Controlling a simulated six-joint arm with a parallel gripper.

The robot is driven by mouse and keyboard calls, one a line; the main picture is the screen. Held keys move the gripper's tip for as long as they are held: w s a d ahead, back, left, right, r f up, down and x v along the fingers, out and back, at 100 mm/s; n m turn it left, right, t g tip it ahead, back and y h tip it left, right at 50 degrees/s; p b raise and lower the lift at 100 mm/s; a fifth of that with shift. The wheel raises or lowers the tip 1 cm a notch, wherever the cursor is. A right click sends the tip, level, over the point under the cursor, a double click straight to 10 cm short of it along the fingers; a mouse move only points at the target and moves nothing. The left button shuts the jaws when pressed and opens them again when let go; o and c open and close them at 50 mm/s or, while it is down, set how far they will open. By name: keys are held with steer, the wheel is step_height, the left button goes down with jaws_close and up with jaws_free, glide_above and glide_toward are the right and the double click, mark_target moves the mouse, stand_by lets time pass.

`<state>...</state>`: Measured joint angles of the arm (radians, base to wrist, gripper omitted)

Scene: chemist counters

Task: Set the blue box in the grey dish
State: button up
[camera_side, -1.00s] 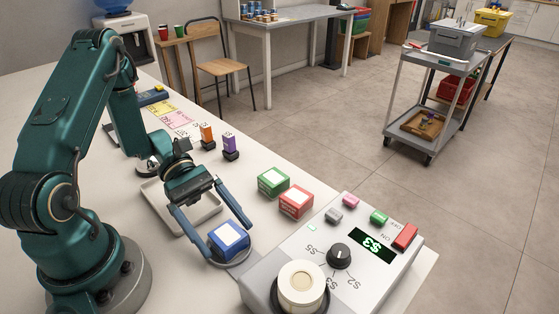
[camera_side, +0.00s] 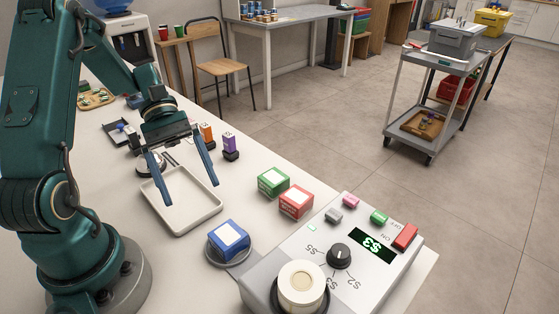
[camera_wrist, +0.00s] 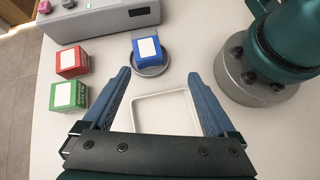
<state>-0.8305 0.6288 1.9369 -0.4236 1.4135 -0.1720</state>
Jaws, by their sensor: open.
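The blue box (camera_side: 228,239) with a white top label sits in the round grey dish (camera_side: 215,261), beside the grey control unit. In the wrist view the blue box (camera_wrist: 147,50) also rests inside the rim of the grey dish (camera_wrist: 154,72). My gripper (camera_side: 188,179) is open and empty, raised above the white tray and apart from the box. In the wrist view its two blue fingers (camera_wrist: 167,80) stand wide apart, with the tray between them and the box beyond their tips.
The empty white tray (camera_side: 184,222) lies below my gripper. A green box (camera_side: 273,182) and a red box (camera_side: 296,201) stand right of it. Orange and purple (camera_side: 230,145) items stand farther back. The control unit (camera_side: 345,250) with knob and buttons fills the front right.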

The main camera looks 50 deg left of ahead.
steer(key=s+d+r+m+t+y, duration=0.3)
steer(key=d+r+m+t+y, duration=0.3)
steer(key=m+y, duration=0.4)
step_height(320, 180, up, 3)
steer(key=m+t, duration=0.1)
steer(key=m, duration=0.3)
steer(key=shift+s+d+f+t, duration=0.15)
steer(key=shift+d+f+t, duration=0.05)
steer(key=shift+d+t, duration=0.15)
